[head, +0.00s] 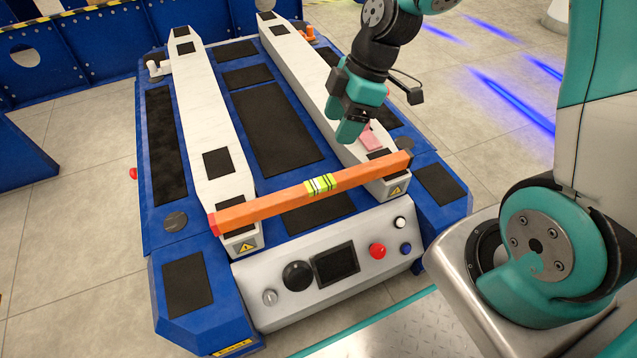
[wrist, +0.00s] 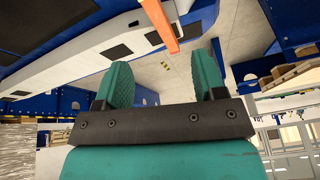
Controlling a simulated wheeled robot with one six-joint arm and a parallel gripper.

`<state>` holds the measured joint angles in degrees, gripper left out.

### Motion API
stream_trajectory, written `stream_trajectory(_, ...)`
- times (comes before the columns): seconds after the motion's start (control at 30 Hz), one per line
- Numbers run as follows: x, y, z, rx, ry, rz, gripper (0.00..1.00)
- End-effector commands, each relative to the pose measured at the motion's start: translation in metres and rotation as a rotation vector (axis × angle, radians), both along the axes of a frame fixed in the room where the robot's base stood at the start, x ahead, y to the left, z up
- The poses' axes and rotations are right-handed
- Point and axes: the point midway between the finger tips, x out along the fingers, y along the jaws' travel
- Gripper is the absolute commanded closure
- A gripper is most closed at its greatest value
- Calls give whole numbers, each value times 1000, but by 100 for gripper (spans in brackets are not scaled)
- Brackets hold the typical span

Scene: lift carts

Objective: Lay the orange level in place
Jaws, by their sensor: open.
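The orange level (head: 280,199) lies across the near ends of the two white rails of the blue lift cart, with its green-yellow vial near its middle. Its left end is on the left rail (head: 205,130) and its right end on the right rail (head: 303,70). My gripper (head: 348,135) is above the right rail, behind the level's right part and apart from it. In the wrist view the two teal fingers (wrist: 163,85) stand apart with nothing between them. Part of the orange level (wrist: 160,22) shows beyond them at the top.
The blue cart (head: 165,215) has black pads and a front panel with a screen (head: 336,264), a red button (head: 377,251) and knobs. Blue frames (head: 70,50) stand behind at left. Tiled floor is clear at right.

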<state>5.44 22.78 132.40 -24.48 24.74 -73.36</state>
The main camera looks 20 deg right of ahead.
Motion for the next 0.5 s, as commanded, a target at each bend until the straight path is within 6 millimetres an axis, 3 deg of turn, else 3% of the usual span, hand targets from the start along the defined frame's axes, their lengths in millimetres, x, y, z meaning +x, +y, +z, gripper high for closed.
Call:
stream_trajectory(0.1, 13, -21, -29, 4, -40, 107, 36)
stream_trajectory(0.2, 18, -29, -45, 6, -67, 164, 36)
stream_trajectory(0.5, 19, -9, -104, 6, -77, 193, 36)
